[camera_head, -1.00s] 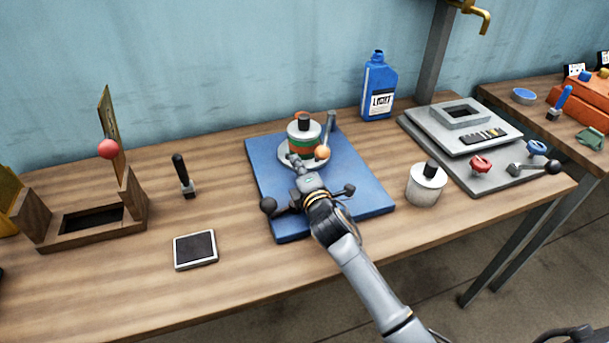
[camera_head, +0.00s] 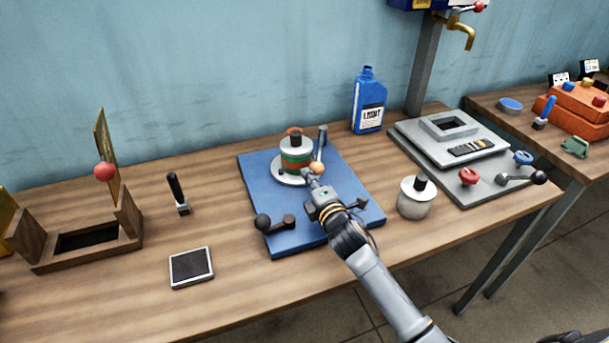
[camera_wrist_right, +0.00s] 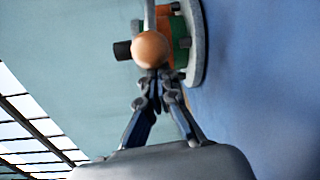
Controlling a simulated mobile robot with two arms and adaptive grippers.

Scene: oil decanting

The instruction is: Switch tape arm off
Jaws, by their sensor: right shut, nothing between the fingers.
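The tape arm is likely the grey lever with an orange ball knob (camera_head: 317,168) at the right of the round canister stand (camera_head: 296,160) on the blue board (camera_head: 262,186). In the right wrist view the orange ball (camera_wrist_right: 150,50) sits directly in front of my fingertips. My right gripper (camera_head: 312,178) is shut with nothing between its fingers, and its tips are at or very near the ball; I cannot tell if they touch. The gripper also shows in the right wrist view (camera_wrist_right: 156,85). My left gripper is not in view.
A black-knobbed crank (camera_head: 275,222) lies at the board's front left. A grey lidded pot (camera_head: 415,198) stands right of the board. A blue bottle (camera_head: 368,103) stands behind, and a grey machine (camera_head: 440,150) is at right. The table left of the board has free room.

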